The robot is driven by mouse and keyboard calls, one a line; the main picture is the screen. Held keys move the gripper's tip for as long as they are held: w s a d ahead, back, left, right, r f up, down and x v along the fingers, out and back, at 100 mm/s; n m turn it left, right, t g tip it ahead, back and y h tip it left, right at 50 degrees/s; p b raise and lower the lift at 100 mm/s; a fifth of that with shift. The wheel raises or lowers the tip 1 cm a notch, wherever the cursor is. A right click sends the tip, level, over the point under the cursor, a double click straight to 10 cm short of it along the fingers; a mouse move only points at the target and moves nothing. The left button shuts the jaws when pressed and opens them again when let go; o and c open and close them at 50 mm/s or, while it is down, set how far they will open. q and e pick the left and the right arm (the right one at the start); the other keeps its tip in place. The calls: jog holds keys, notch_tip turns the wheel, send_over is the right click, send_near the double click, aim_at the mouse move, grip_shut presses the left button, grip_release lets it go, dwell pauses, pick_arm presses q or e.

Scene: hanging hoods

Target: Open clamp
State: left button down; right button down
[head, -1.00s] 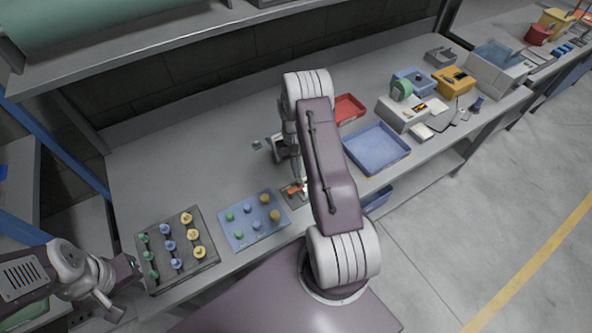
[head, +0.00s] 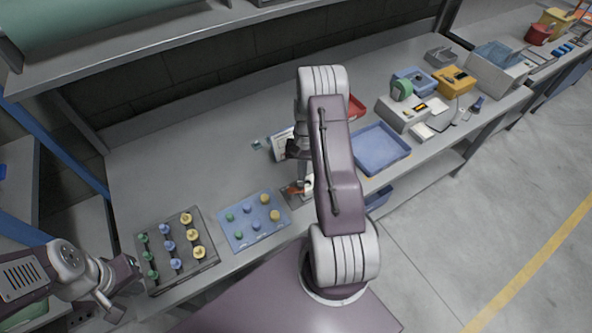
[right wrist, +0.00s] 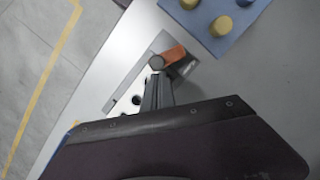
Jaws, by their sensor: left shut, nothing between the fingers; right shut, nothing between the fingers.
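The clamp, with an orange lever (head: 295,190) on a grey base, sits near the front edge of the bench. Its orange part (right wrist: 173,54) also shows in the right wrist view, beside a white plate with dark holes (right wrist: 128,100). My right gripper (right wrist: 157,75) is shut and empty, its tips close beside the orange part; I cannot tell whether they touch it. In the head view my right arm hides part of the clamp. My left gripper (head: 112,308) is shut and empty at the lower left, away from the clamp.
A blue board with coloured knobs (head: 239,239) lies left of the clamp, and a dark rack with several knobs (head: 207,262) farther left. A blue tray (head: 402,156) and a red tray (head: 357,107) lie right of my right arm. The bench behind the boards is mostly clear.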

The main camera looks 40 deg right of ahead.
aim_at(303, 192)
jog(key=s+m, duration=0.1)
jog(key=m, duration=0.2)
jog(key=shift+s+m+t, duration=0.35)
jog(key=shift+m+t, duration=0.05)
jog(key=m, duration=0.1)
jog(key=s+m, duration=0.1)
jog(key=m, duration=0.1)
jog(key=shift+s+a+m+t+y, duration=0.25)
jog(key=shift+a+m+t+y, duration=0.05)
jog(key=shift+a+t+y, duration=0.1)
jog(key=m, duration=0.1)
jog(key=s+a+m, duration=0.1)
jog(key=m, duration=0.1)
jog(key=shift+s+m+t, duration=0.1)
jog(key=shift+m+t, duration=0.2)
jog(key=shift+t, duration=0.1)
jog(key=shift+s+a, duration=0.15)
jog(key=shift+a, duration=0.15)
